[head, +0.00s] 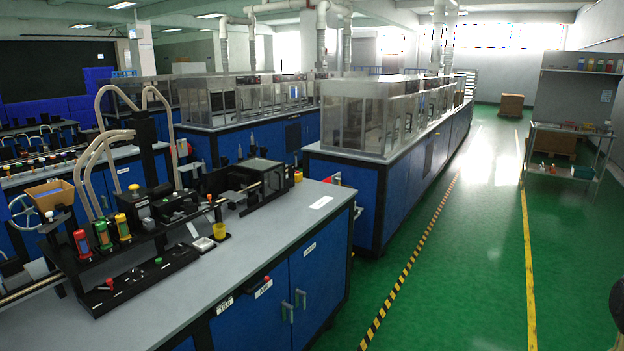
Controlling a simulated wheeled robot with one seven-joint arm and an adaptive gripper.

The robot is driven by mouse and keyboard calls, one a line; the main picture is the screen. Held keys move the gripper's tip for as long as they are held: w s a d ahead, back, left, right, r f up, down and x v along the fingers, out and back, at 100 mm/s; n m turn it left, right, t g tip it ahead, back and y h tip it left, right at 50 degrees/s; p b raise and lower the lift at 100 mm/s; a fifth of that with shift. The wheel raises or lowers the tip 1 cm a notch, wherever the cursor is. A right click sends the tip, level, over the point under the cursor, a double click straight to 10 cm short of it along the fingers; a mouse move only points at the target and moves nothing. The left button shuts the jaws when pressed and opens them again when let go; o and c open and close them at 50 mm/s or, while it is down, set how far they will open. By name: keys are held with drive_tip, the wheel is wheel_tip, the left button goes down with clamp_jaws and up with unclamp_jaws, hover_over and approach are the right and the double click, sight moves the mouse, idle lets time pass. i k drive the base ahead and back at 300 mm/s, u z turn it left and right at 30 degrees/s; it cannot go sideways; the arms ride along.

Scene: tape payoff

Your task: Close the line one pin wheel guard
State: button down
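A black-framed box with clear panels (247,184) sits on the grey top of the near blue bench (250,240), toward its far end. It looks like the pin wheel guard, but I cannot read a label on it. Its clear top panel seems tilted; I cannot tell for sure how far the guard stands open. The pin wheel inside is too small and dark to make out. My gripper is not in view. A dark rounded shape is cut off at the lower right edge; I cannot tell what it is.
A black fixture with coloured cylinders (103,236) and hoses stands left on the near bench. A yellow cup (220,231) stands before the guard. A second blue bench with clear enclosures (345,126) lies beyond. The green floor (470,260) right of the bench is free; a wire cart (570,148) stands farther right.

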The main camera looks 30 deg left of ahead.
sight(273, 173)
drive_tip(key=u, duration=0.4)
drive_tip(key=i, duration=0.9)
drive_tip(key=u, duration=1)
drive_tip(key=i, duration=0.3)
drive_tip(key=u, duration=0.2)
